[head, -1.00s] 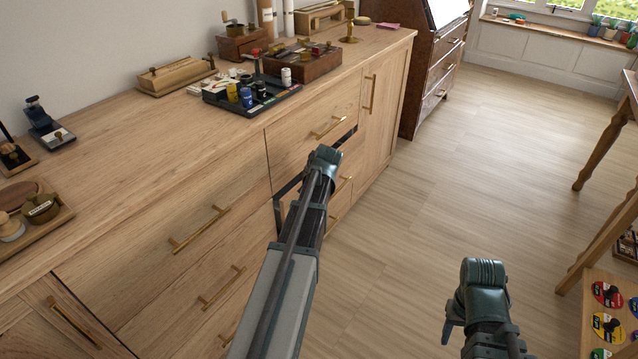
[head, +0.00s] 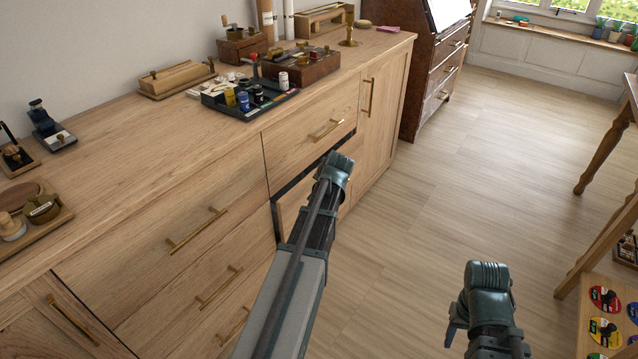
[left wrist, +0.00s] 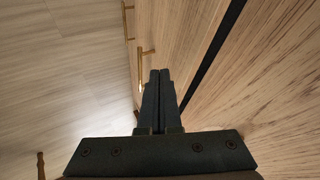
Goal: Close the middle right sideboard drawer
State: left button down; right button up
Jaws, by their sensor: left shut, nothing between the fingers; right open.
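The middle right drawer (head: 289,212) of the wooden sideboard sits below the top right drawer (head: 310,125). A dark gap runs along its top and left edges, so it stands slightly open. My left arm crosses in front of it in the head view and hides much of its front, including its handle; the left fingers are hidden there. In the left wrist view my left gripper (left wrist: 159,72) is shut and empty, close against the wooden front; contact cannot be told. A brass handle (left wrist: 147,52) is just beyond the fingertips. My right gripper (head: 453,332) is open and empty over the floor, away from the sideboard.
The sideboard top (head: 130,135) holds a paint tray (head: 250,98), wooden boxes and stamps. Other drawers and the right door (head: 382,105) look shut. A dark bureau (head: 435,70) stands beyond, and a wooden table leg (head: 605,150) at the right. Open floor (head: 430,200) lies between.

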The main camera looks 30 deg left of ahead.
pick_arm(q)
jog(key=p+v, duration=0.6)
jog(key=v, duration=0.2)
pick_arm(e)
notch_tip(320, 180, up, 7)
pick_arm(q)
jog(key=m+g+y+b, duration=0.1)
jog(key=g+y+b, duration=0.3)
jog(key=y+b, duration=0.95)
send_near(290, 199)
jog(key=a+h+b, duration=0.1)
jog(key=b, duration=0.1)
jog(key=a+r+h+b, duration=0.1)
jog(key=a+h+b, duration=0.1)
jog(key=b, duration=0.1)
jog(key=a+r+h+b, duration=0.1)
jog(key=a+b, duration=0.1)
jog(key=shift+a+h+b, duration=0.1)
jog(key=shift+h+b, duration=0.15)
jog(key=shift+b, duration=0.15)
jog(key=shift+a, duration=0.65)
pick_arm(e)
notch_tip(290, 199, down, 21)
jog(key=shift+a, duration=0.25)
